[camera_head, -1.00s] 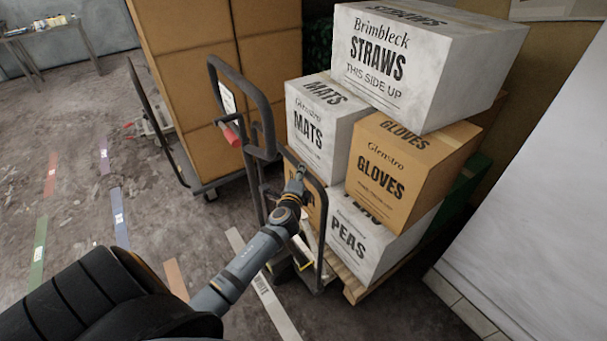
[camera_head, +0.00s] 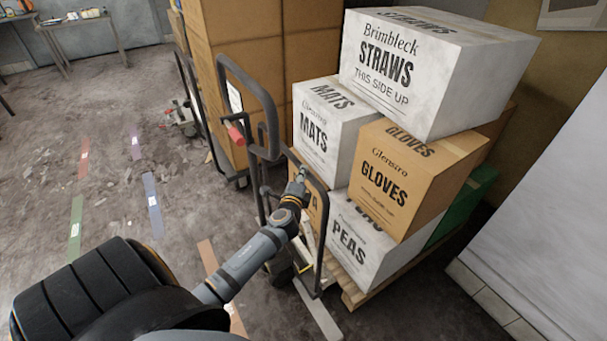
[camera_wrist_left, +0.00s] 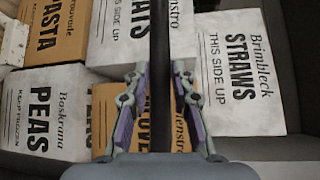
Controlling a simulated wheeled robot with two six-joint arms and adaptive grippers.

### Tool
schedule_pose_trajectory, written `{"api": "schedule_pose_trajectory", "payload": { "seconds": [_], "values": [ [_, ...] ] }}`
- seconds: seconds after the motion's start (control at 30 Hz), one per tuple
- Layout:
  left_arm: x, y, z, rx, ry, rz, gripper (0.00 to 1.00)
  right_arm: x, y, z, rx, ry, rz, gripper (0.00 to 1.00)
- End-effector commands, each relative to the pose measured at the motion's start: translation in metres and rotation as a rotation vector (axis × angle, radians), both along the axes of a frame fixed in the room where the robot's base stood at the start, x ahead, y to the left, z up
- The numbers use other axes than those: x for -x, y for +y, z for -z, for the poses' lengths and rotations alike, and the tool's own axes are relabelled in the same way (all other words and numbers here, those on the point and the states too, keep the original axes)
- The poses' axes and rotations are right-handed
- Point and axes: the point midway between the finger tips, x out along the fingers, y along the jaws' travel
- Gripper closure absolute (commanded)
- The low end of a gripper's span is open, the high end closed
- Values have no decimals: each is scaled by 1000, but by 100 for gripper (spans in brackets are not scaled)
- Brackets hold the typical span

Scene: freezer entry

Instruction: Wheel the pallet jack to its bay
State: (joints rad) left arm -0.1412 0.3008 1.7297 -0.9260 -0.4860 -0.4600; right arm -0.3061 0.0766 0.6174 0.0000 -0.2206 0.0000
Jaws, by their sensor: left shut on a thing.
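The pallet jack has dark tube frames (camera_head: 324,236) and a tall loop handle (camera_head: 244,75) with a red grip. It carries a wooden pallet (camera_head: 352,298) stacked with boxes: straws (camera_head: 430,75), mats (camera_head: 325,135), gloves (camera_head: 405,180) and peas (camera_head: 365,245). My left gripper (camera_head: 301,174) is shut on a dark bar of the jack, in front of the boxes. In the left wrist view the fingers (camera_wrist_left: 157,85) flank this dark bar (camera_wrist_left: 160,40), with the boxes behind it. My right gripper is not in view.
A trolley with tall brown cartons (camera_head: 250,50) stands left of the jack. Green (camera_head: 76,228), blue (camera_head: 153,212), red and purple strips mark the open floor at left. A small red-and-grey item (camera_head: 182,118) lies there. A pale wall (camera_head: 555,200) is close at right.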

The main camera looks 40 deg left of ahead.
Motion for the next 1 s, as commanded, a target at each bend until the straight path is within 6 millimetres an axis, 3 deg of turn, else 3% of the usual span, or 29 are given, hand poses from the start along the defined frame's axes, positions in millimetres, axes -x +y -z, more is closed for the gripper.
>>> {"api": "schedule_pose_trajectory", "payload": {
  "seconds": [0.37,0.4,0.6,1.0],
  "values": [
    [-5,-4,-8,4,-20,16,100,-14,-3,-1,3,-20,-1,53],
    [-6,-4,-9,4,-21,15,81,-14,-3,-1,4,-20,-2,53],
    [-6,-4,-11,4,-24,15,54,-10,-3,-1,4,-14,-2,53],
    [4,-7,-8,1,-16,13,53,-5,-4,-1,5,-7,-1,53]
  ]
}}
